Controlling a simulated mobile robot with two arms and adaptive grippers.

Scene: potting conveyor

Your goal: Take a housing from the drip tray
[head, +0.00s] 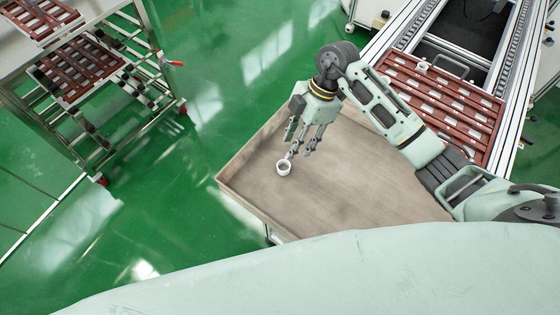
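A small white ring-shaped housing (284,169) stands on the brown drip tray (385,200), near the tray's left corner. My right gripper (299,153) hangs over the tray with its fingers pointing down, just behind and to the right of the housing. Its fingers are apart, with nothing seen between them. The nearest fingertip is close to the housing's rim; I cannot tell whether it touches. My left gripper is not in view.
A conveyor (505,90) with a red-brown slotted tray (440,100) lies at the right behind the drip tray. A metal rack (130,70) with similar trays stands at the upper left. Green floor between is clear. The drip tray has a low raised rim.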

